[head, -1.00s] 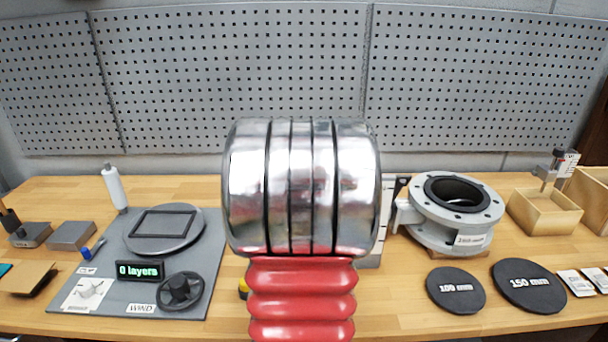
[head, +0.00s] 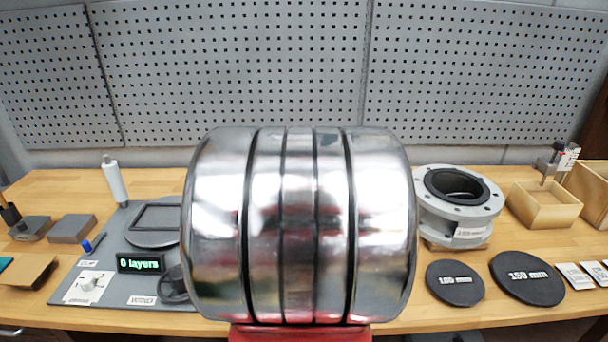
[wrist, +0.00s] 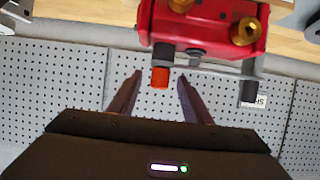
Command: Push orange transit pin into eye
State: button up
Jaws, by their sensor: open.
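In the wrist view, a red actuator body (wrist: 210,28) with brass fittings hangs at the top of the picture. A short orange transit pin (wrist: 160,77) shows below its left end, beside a dark lug and a grey bar (wrist: 215,69). I cannot make out the eye. My gripper (wrist: 159,79) is open, with its two dark fingers apart. The pin appears between the fingertips in the picture; I see no contact and cannot tell the depth. In the head view my own arm hides the actuator, the pin and the gripper.
In the head view, a grey flanged valve body (head: 456,205) stands right of my arm, with black discs (head: 527,279) in front. A grey winding board (head: 115,285) lies at left. A perforated panel (head: 250,65) closes off the back.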

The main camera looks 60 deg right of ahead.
jog(key=v, duration=0.7)
jog(key=shift+s+a, duration=0.2)
jog(key=shift+a, duration=0.05)
dwell(0.7)
jog(key=shift+x, duration=4.45)
jog(key=shift+r, duration=0.2)
jog(key=shift+x, duration=2.6)
jog(key=shift+a+r, duration=0.1)
jog(key=shift+r, duration=0.85)
jog(key=shift+a+r, duration=0.1)
